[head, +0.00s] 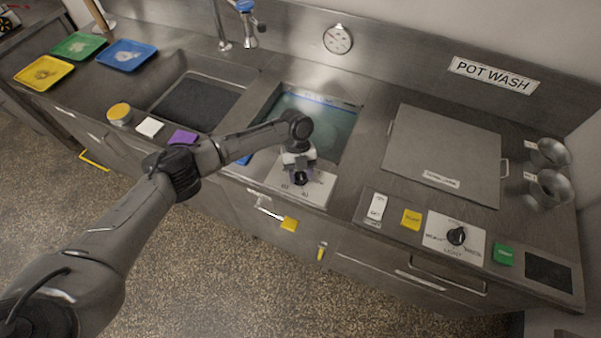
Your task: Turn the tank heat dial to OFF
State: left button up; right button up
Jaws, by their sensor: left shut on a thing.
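The tank heat dial (301,179) is a black knob on a white label plate (318,190) at the front edge of the water-filled sink tank (338,131). My left gripper (299,170) points down over this plate and is shut on the dial. Its fingers cover much of the knob, so I cannot tell which mark the pointer faces. Small print shows on the plate below the knob. My right gripper is not in view.
A second black dial (457,236) sits on a white plate to the right, between yellow (411,219) and green (503,255) labels. A large steel lid (444,150) lies right of the tank. A yellow-tagged handle (288,223) hangs below the counter edge.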

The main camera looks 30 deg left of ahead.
pick_arm(q)
jog(key=n+t+p, duration=0.1)
jog(key=n+p, duration=0.1)
jog(key=shift+r+n+h, duration=0.15)
jog(key=shift+n+h, duration=0.25)
jog(key=n+p, duration=0.1)
jog(key=n, duration=0.1)
jog(key=n+t+p, duration=0.1)
jog(key=n+p, duration=0.1)
jog(key=shift+n+t+h, duration=0.3)
jog(key=n+t+p, duration=0.1)
jog(key=n+p, duration=0.2)
jog(key=shift+w+n+t+p, duration=0.1)
jog(key=shift+n+t+p, duration=0.8)
jog(key=shift+n, duration=1)
jog(key=o, duration=0.9)
